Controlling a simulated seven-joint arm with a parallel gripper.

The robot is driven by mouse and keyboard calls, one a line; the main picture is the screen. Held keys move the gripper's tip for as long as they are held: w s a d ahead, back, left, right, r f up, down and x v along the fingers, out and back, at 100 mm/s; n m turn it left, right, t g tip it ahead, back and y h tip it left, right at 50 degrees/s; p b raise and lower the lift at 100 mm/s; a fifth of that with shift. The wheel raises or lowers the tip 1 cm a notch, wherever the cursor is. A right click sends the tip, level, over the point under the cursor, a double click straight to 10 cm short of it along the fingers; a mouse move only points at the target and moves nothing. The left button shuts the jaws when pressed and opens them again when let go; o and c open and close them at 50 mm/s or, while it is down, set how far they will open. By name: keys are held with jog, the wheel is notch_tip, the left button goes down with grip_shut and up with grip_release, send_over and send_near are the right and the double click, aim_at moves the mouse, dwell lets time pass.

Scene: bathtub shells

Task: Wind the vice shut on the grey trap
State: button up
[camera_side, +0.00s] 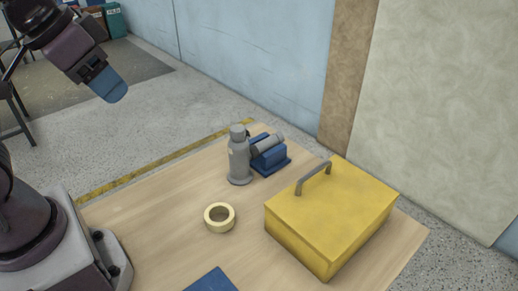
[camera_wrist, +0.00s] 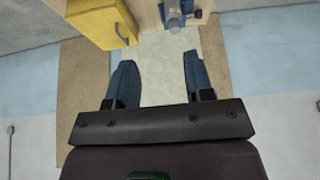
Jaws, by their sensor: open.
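The vice's handle and jaw gap are not clear. In the wrist view the trap (camera_wrist: 173,17) and vice (camera_wrist: 195,14) show at the top edge, partly cut off. My gripper (camera_wrist: 160,60) is open and empty. In the side view my gripper (camera_side: 108,86) is raised at upper left, far from both.
A yellow toolbox (camera_side: 335,215) with a grey handle stands right of the vice. A cream tape roll (camera_side: 219,217) lies in front of the trap. A blue flat thing (camera_side: 212,281) lies at the near edge. The table (camera_side: 160,215) is clear at left.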

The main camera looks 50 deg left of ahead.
jog(key=w+a+f, duration=0.5)
jog(key=w+f, duration=0.2)
jog(key=w, duration=0.3)
jog(key=w+a+f+g, duration=0.1)
jog(key=w+a+f, duration=0.3)
jog(key=w+f, duration=0.45)
jog(key=w+a+f, duration=0.5)
jog(key=w, duration=0.6)
jog(key=x, duration=1.2)
jog(key=shift+w+d+f, duration=0.25)
jog(key=shift+w+f, duration=0.05)
jog(key=shift+w, duration=0.1)
jog(key=c, duration=0.7)
jog(key=shift+a, duration=0.2)
jog(key=shift+c, duration=0.2)
